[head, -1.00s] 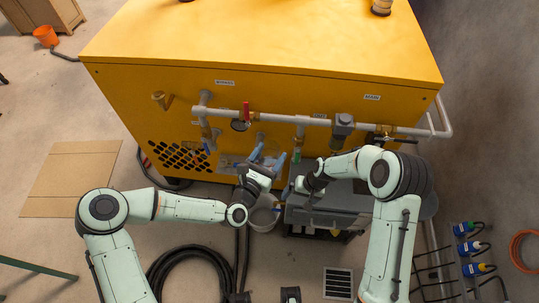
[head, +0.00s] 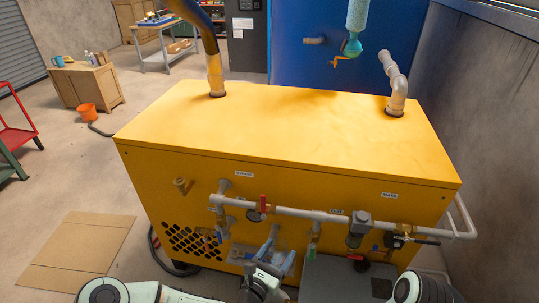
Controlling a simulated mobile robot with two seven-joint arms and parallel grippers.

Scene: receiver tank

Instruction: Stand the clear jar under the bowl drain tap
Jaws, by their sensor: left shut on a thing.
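My left gripper (head: 275,258) is low in the head view, in front of the yellow cabinet's piping. Its blue fingers stand apart around a see-through thing that looks like the clear jar (head: 272,247); its outline is hard to make out. Several taps show on the pipes: a red lever (head: 263,202), a blue lever (head: 219,236) and a dark-handled valve (head: 400,240) at right. A teal bowl (head: 352,46) with a brass-coloured tap (head: 340,61) hangs before the blue panel at the back. I cannot tell which tap is the bowl drain. My right gripper is out of view.
The yellow cabinet (head: 270,125) fills the middle, with pipes rising from its top. A grey box (head: 335,280) stands before it at right. Cardboard (head: 80,250) lies on the floor at left. Floor at left is mostly open.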

